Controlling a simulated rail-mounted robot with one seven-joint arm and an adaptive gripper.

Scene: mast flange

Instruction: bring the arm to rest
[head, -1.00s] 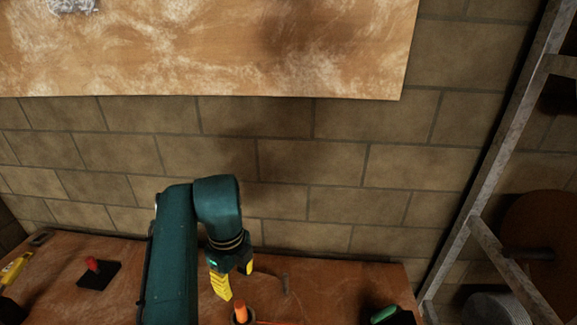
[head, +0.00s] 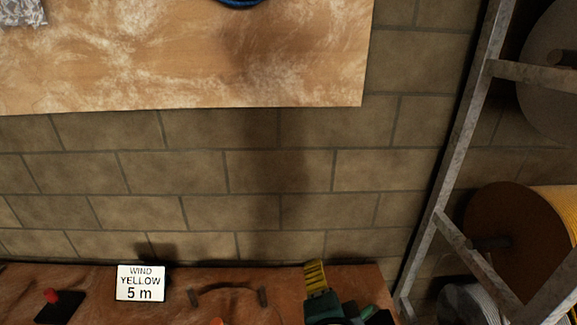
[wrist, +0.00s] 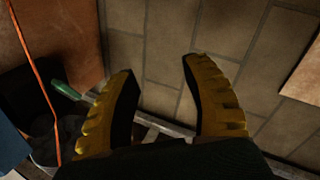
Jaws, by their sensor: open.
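My gripper (head: 316,276) is at the lower right of the head view, over the right end of the brown bench (head: 190,275). There, one yellow ribbed finger points up and part of the teal wrist shows below it; the rest of the arm is out of view. In the wrist view both yellow fingers of my gripper (wrist: 158,66) stand wide apart with nothing between them. Beyond them is the block wall (wrist: 165,50).
A white card reading "WIND YELLOW 5 m" (head: 140,283) and a red-knobbed black block (head: 52,297) are on the bench. A metal rack (head: 455,150) with spools (head: 515,240) stands right. The wrist view shows an orange cord (wrist: 36,85) and a green handle (wrist: 66,90).

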